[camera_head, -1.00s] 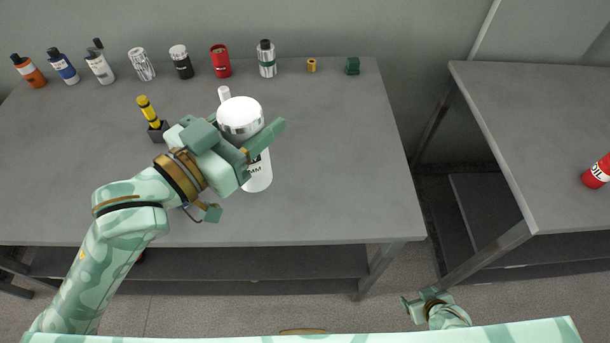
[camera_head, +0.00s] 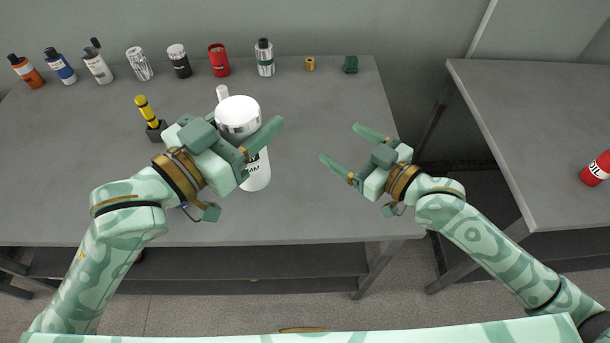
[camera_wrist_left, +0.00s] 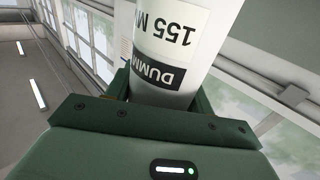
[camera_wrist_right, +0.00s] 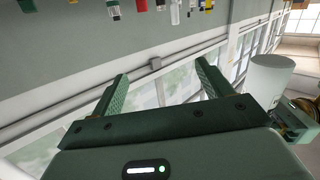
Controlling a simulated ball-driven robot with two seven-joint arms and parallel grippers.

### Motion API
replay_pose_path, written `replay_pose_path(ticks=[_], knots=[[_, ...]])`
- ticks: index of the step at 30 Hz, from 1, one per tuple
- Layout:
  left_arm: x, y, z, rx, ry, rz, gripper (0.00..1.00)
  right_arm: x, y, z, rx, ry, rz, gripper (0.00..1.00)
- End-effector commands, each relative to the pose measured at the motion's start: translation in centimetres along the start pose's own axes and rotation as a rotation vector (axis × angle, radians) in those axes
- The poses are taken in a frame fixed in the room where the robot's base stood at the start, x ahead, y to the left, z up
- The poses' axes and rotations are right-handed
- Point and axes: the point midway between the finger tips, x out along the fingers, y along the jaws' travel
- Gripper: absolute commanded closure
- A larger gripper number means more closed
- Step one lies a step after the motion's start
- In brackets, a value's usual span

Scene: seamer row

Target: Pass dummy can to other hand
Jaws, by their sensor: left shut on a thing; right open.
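The dummy can (camera_head: 256,174) is a white cylinder with a shiny silver top and a black-and-white label. My left gripper (camera_head: 262,138) is shut around its middle. The left wrist view shows the can (camera_wrist_left: 178,50) between the fingers, with "DUMMY" and "155 M" on its label. My right gripper (camera_head: 338,148) is open and empty, to the right of the can and apart from it, its fingers pointing left and away. In the right wrist view the open fingers (camera_wrist_right: 160,90) have nothing between them, and the white can (camera_wrist_right: 270,80) shows at the right.
Several cans and bottles, among them a red can (camera_head: 218,60), line the back of the grey table (camera_head: 310,205). A yellow-handled tool (camera_head: 147,112) stands in a dark block behind my left wrist. A second table (camera_head: 540,120) at right bears a red oil can (camera_head: 597,168).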

Motion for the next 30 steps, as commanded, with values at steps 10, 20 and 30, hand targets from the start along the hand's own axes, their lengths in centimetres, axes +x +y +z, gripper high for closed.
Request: replay_pose_path(ticks=[10,20,30], knots=[[0.0,0.0,-0.1,0.000,0.001,0.000,0.75,-3.0,-12.8,-7.5,0.066,0.117,-0.329,0.21],[0.0,0.0,0.0,0.000,0.001,0.000,0.75,-0.3,-15.1,-8.8,0.078,0.129,-0.360,0.21],[0.0,0.0,-0.1,0.000,0.001,0.000,0.75,5.9,-17.3,-9.6,0.077,0.127,-0.358,0.21]])
